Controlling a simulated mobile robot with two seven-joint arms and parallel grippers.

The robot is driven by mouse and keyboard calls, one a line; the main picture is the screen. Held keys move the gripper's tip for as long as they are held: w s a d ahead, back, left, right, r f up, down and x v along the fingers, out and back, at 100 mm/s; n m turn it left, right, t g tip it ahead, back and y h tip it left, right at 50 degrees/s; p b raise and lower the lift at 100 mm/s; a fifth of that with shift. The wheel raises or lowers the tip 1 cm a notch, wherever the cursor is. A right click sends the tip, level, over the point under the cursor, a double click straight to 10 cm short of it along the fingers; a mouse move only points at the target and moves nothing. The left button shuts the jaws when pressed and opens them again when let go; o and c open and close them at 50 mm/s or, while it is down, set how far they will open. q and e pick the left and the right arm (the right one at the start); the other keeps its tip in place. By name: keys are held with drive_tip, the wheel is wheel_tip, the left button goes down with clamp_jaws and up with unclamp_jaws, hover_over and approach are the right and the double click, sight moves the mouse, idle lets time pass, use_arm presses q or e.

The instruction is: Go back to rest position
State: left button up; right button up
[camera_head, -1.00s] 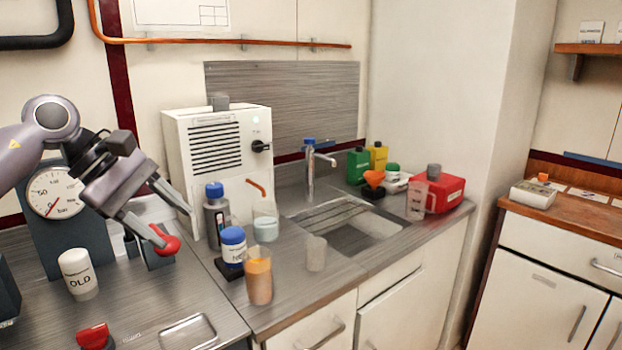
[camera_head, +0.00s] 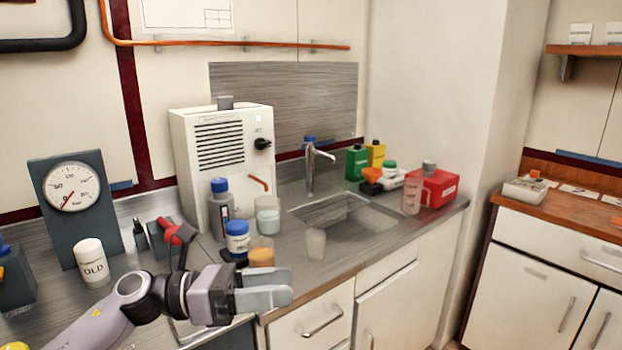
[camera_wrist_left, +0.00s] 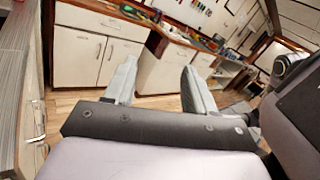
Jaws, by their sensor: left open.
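My left gripper (camera_head: 264,288) is low in the front of the head view, in front of the counter edge, pointing right. Its two fingers are apart and nothing is between them. In the left wrist view the open fingers (camera_wrist_left: 158,85) point out over the floor toward white cabinets. My left arm comes in from the bottom left. My right gripper does not show in the head view; a grey and black arm part shows at the right of the left wrist view, but I cannot tell its gripper.
The steel counter (camera_head: 330,262) holds a white bottle marked OLD (camera_head: 92,262), a gauge (camera_head: 72,200), a red-handled item (camera_head: 170,232), a blue-lidded jar (camera_head: 237,240) and an orange-filled beaker (camera_head: 260,257) close behind my gripper. A white machine (camera_head: 222,150) stands behind. Open floor (camera_wrist_left: 160,105) lies ahead.

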use_arm(q)
drive_tip(key=s+a+f+n+t+y, duration=0.1)
drive_tip(key=a+f+n+t+y, duration=0.35)
drive_tip(key=n, duration=0.65)
drive_tip(key=s+a+f+n+t+y, duration=0.1)
drive_tip(key=f+n+t+y, duration=0.1)
drive_tip(key=f+n+t, duration=0.7)
drive_tip(key=s+a+f+n+t+y, duration=0.1)
drive_tip(key=a+f+n+t+y, duration=0.15)
drive_tip(key=n, duration=1.05)
drive_tip(key=s+a+f+n+g+y, duration=0.3)
drive_tip(key=s+f+n, duration=0.4)
drive_tip(key=s+f, duration=0.1)
drive_tip(key=s+a+f+n+g+y, duration=0.3)
drive_tip(key=s+f+n, duration=0.4)
drive_tip(key=f, duration=0.3)
drive_tip(key=shift+s+a+f+g+y+p, duration=0.2)
drive_tip(key=shift+s+a+g+y+p, duration=0.35)
drive_tip(key=shift+s+y, duration=0.25)
